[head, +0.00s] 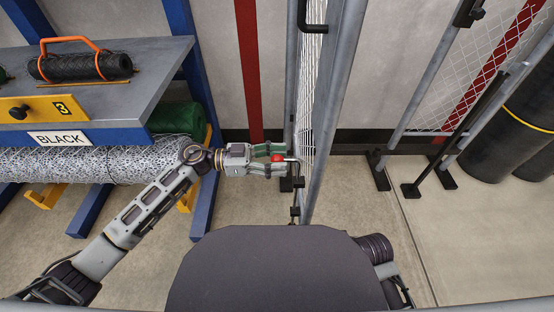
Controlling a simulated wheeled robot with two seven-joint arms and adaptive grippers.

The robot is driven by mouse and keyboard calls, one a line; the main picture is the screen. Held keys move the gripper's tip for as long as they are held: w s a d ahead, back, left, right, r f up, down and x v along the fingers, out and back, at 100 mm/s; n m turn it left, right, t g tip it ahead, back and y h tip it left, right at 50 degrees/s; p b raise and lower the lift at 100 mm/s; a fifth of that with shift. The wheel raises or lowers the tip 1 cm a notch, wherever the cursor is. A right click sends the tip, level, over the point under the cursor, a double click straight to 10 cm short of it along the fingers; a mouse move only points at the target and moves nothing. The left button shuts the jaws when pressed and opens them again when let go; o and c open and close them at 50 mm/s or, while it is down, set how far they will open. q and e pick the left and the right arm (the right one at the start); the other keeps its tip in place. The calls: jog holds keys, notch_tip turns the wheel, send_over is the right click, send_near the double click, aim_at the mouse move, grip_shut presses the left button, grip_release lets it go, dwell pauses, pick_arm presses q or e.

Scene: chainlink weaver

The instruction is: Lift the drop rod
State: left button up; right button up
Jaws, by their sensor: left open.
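The drop rod (296,183) is dark and thin, upright at the near end of a grey gate frame (336,90). Its bent handle ends in a red knob (277,158). My left gripper (277,162) reaches in from the left and is open, with its green-and-grey fingers on either side of the red knob. I cannot tell whether the fingers touch the knob. The rod's lower end is partly hard to make out near the floor. My right gripper is not in view.
A blue rack with a grey shelf (130,55) at left holds mesh rolls (90,165), close to my left arm. A mesh panel (450,80) and dark rolls (510,125) stand at right. The concrete floor (450,235) at lower right is clear.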

pick_arm(q)
grip_shut()
dwell(0.4)
jog(key=shift+r, duration=0.15)
